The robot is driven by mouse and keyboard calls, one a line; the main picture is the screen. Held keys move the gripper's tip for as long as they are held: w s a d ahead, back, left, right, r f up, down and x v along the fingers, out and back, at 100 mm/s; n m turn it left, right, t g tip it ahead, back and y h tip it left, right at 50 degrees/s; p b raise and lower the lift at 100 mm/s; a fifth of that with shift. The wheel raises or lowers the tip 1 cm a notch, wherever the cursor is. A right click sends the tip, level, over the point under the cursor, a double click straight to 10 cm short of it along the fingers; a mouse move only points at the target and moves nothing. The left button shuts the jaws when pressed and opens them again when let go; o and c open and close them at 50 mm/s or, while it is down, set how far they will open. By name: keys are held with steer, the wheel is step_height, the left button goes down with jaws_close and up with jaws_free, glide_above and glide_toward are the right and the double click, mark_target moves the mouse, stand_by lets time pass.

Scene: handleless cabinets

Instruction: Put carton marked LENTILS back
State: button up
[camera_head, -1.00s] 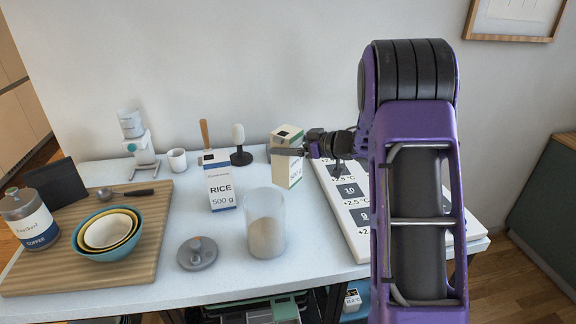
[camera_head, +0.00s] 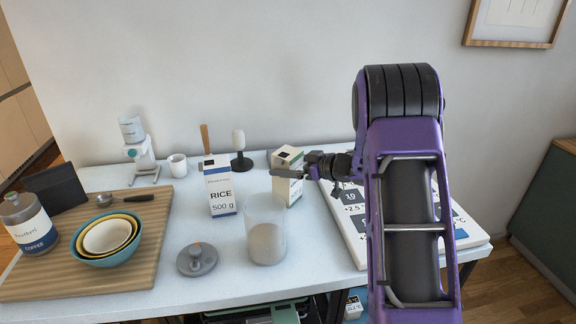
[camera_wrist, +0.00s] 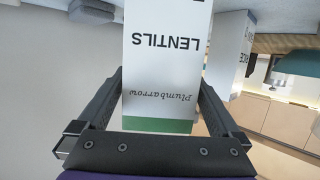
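The white carton marked LENTILS (camera_wrist: 165,65), with a green band at one end, fills the middle of the wrist view, its lettering upside down. My gripper (camera_wrist: 161,82) has one finger along each side of it and is shut on it. In the head view the carton (camera_head: 286,178) is upright, behind and to the right of the glass canister. My gripper (camera_head: 285,173) reaches it from the right at its upper part. Its base is low at the worktop; I cannot tell whether it touches.
A RICE carton (camera_head: 220,187) stands to the left, and a glass canister (camera_head: 265,232) in front. A grey lid (camera_head: 197,260), a dark stand (camera_head: 240,160) and a white cup (camera_head: 178,165) are nearby. A white printed board (camera_head: 350,225) lies to the right. Bowls (camera_head: 107,240) sit on a wooden board at left.

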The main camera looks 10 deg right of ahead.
steer(key=shift+r, duration=0.25)
steer(key=v, duration=1.2)
steer(key=shift+w, duration=0.1)
